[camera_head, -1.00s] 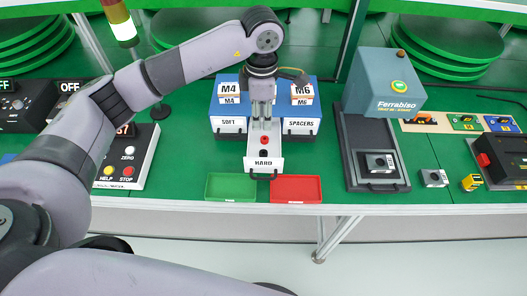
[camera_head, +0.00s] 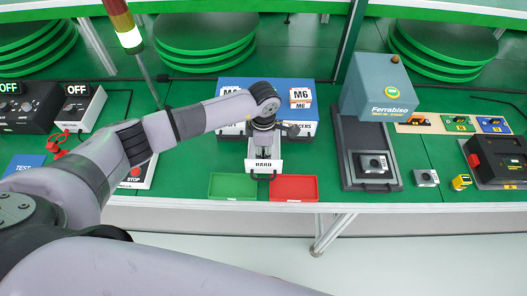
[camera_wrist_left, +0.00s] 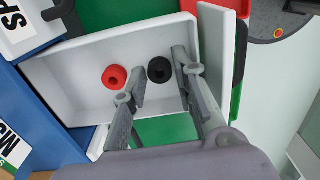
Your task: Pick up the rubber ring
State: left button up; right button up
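A white drawer labelled HARD (camera_head: 264,166) stands pulled out from the blue cabinet (camera_head: 231,89). In the left wrist view, a red ring (camera_wrist_left: 114,77) and a black ring (camera_wrist_left: 160,69) lie inside it, apart from each other. Which one is rubber I cannot tell. My left gripper (camera_head: 264,155) points down into the drawer and hides the rings in the head view. In the left wrist view its two fingers (camera_wrist_left: 157,84) are spread and empty, with the black ring showing between the tips and the red ring outside. Whether the fingers touch the black ring is unclear. My right gripper is out of view.
A green tray (camera_head: 233,196) and a red tray (camera_head: 294,197) sit before the drawer at the table's front edge. M6 boxes (camera_head: 301,95) stand on the cabinet. A blue-grey Ferrabiso machine (camera_head: 379,88) stands to the right. A button panel is partly behind my left arm.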

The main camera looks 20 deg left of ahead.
pick_arm(q)
jog(key=shift+f, duration=0.15)
jog(key=c, duration=0.4)
